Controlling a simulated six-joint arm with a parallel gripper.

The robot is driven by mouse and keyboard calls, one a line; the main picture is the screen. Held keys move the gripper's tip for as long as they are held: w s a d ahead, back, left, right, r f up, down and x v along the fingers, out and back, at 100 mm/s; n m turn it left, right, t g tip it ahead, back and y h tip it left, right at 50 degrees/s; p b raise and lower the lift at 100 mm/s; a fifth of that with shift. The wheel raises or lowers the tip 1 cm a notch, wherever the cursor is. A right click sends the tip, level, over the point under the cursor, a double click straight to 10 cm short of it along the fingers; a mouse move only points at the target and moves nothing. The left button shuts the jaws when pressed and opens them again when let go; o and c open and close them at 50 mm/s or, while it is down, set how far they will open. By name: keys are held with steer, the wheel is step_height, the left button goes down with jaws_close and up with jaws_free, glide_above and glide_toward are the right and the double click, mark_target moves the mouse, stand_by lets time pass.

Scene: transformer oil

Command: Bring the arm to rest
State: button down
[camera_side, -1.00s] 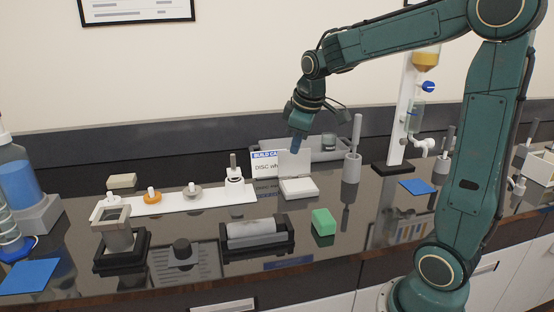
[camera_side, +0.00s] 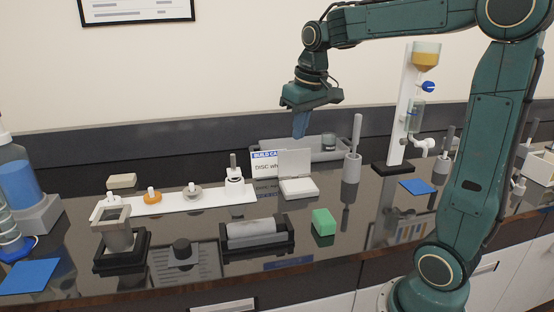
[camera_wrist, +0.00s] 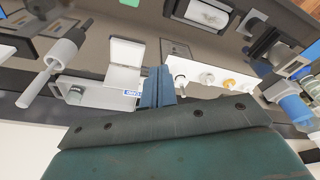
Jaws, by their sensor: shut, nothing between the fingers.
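My gripper (camera_side: 300,124) hangs from the green arm above the back of the bench, in front of the grey back ledge. Its blue fingers point down and are shut with nothing between them. They also show in the wrist view (camera_wrist: 158,88). In the side view the fingertips are just above and behind the build card (camera_side: 267,164), apart from the bench top. The card's text is partly hidden by a white open box lid (camera_side: 294,163).
A white rack (camera_side: 175,203) with several small parts stands left of the box. A grey cylinder with a rod (camera_side: 352,166) stands right. A green block (camera_side: 324,222) and a dark tray (camera_side: 257,250) lie in front. A white column (camera_side: 402,110) holds an amber funnel.

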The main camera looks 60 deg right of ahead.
steer(key=shift+s+a+r, duration=0.1)
steer(key=s+a+f+n+t, duration=0.3)
steer(key=s+a, duration=0.8)
steer(key=s, duration=0.5)
steer(key=shift+a+f+y, duration=0.4)
steer(key=shift+f, duration=0.05)
